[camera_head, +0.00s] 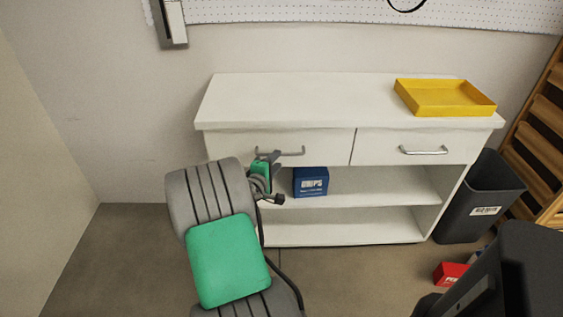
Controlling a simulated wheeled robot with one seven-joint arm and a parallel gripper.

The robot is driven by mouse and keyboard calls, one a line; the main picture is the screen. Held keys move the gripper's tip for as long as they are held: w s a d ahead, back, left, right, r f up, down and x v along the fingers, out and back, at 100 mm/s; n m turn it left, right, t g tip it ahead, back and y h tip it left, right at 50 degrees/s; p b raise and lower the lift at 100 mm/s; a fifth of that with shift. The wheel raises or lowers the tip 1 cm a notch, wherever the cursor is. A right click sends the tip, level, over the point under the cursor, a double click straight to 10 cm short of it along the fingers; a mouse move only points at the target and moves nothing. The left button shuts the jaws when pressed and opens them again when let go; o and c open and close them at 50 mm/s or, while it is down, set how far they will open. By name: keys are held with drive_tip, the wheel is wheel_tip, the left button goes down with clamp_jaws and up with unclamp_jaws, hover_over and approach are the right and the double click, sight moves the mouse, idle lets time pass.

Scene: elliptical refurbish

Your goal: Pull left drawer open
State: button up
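The left drawer (330,146) is a white front at the top left of the white cabinet, and it looks shut. Its metal bar handle (293,153) runs level across the drawer front. My gripper (271,158) is at the left part of this handle, with its dark fingers overlapping the bar in the view. I cannot tell whether the fingers are around the bar, touching it or just in front of it. My arm's wrist hides the lower left of the drawer front.
The right drawer (375,146) looks shut. A yellow tray (448,112) is on the cabinet top (300,98). A blue box (311,182) sits on the shelf below. A dark bin (470,205) and red box (449,273) are at right. Floor at left is clear.

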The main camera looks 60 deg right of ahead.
drive_tip(key=x, duration=0.5)
drive_tip(key=shift+d, duration=0.3)
clamp_jaws()
drive_tip(key=shift+a+f, duration=0.1)
idle(0.9)
